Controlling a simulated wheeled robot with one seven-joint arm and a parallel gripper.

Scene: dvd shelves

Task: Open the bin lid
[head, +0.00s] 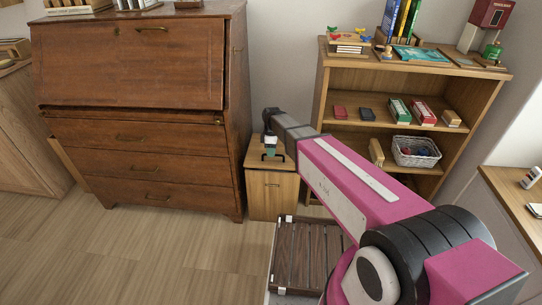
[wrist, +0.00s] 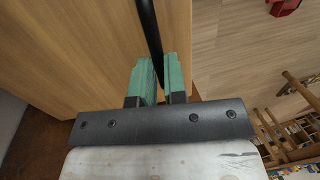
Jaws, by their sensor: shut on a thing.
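The bin (head: 271,195) is a small light-wood box on the floor between the brown bureau and the bookshelf. Its wooden lid (head: 287,165) looks flat on top in the head view, though my arm hides part of it. My gripper (head: 271,153) is at the top of the bin. In the wrist view, the green fingers of my gripper (wrist: 160,82) are on either side of a dark bar-like handle (wrist: 148,30) and shut on it. A light-wood panel of the bin (wrist: 75,45) fills the left of that view.
The brown bureau (head: 130,125) stands close on the bin's left. The bookshelf (head: 385,140) with books, boxes and a white basket (head: 416,152) stands on the right. A dark slatted platform (head: 305,255) is below the arm. The wood floor (head: 150,255) at front left is clear.

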